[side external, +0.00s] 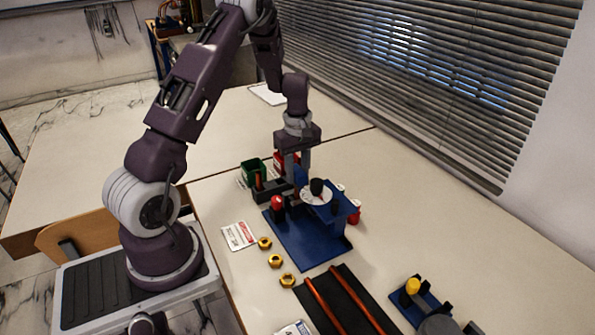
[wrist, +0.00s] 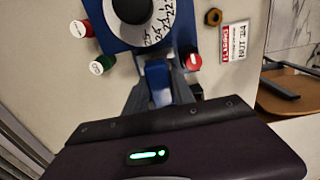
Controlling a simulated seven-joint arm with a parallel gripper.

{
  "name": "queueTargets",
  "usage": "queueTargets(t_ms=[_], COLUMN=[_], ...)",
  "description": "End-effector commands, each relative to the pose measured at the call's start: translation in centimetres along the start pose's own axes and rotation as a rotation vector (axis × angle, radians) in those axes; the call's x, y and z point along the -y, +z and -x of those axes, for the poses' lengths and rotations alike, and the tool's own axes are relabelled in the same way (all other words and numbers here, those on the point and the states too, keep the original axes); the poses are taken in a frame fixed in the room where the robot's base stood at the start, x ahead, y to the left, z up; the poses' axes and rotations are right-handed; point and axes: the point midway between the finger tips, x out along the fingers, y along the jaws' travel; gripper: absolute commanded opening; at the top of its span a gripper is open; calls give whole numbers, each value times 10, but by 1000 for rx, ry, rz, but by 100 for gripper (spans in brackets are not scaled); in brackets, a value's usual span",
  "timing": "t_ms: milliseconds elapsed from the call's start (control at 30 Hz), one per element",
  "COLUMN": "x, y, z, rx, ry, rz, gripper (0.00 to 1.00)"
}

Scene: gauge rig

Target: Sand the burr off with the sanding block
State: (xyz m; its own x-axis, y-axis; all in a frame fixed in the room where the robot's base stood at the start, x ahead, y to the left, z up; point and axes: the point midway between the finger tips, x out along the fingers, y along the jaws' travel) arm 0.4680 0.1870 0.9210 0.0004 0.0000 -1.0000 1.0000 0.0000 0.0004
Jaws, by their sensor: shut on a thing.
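My gripper (side external: 301,172) points down at the back edge of the blue gauge rig (side external: 305,244). It is shut on a blue block, which shows between the grey fingers in the wrist view (wrist: 157,76); I cannot tell for certain that this is the sanding block. The block is close beside the rig's white numbered dial (side external: 316,197), which has a black knob (side external: 317,186) on it. The dial also shows in the wrist view (wrist: 172,30). I cannot tell whether block and dial touch. I cannot make out a burr.
Several brass nuts (side external: 275,261) and a label card (side external: 238,235) lie to the left. A dark mat with copper rods (side external: 350,300) lies in front.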

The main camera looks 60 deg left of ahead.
Motion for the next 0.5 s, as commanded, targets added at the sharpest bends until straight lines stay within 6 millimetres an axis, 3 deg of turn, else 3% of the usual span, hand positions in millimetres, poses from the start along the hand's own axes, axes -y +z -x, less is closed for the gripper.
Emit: queueTargets(t_ms=[500], x=[0], y=[0], z=[-8], rx=[0], ry=[0], rz=[1], gripper=[0])
